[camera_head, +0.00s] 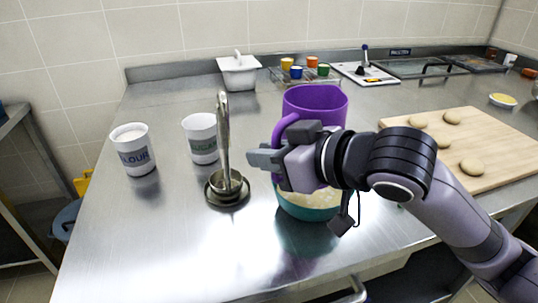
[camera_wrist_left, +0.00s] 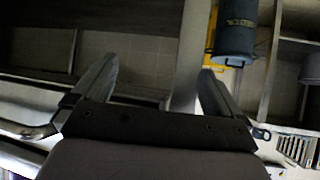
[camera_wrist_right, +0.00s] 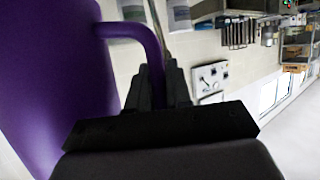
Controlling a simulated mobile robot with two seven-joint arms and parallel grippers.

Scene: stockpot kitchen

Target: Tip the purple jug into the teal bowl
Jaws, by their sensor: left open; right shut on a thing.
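The purple jug (camera_head: 316,104) stands about upright behind and above the teal bowl (camera_head: 310,211), whose pale contents show at its rim. My right gripper (camera_head: 268,160) is shut on the jug's handle. In the right wrist view the jug (camera_wrist_right: 55,75) fills the left side, and its handle runs down between the fingers (camera_wrist_right: 160,90). The arm hides the jug's lower part and much of the bowl, so I cannot tell how far apart they are. My left gripper (camera_wrist_left: 155,85) is open and empty in the left wrist view, and it is out of the head view.
A ladle holder (camera_head: 228,190) with upright ladles stands left of the bowl. The sugar canister (camera_head: 201,140) and flour canister (camera_head: 134,150) stand farther left. A wooden board (camera_head: 500,145) with several dough pieces lies at right. The front left counter is clear.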

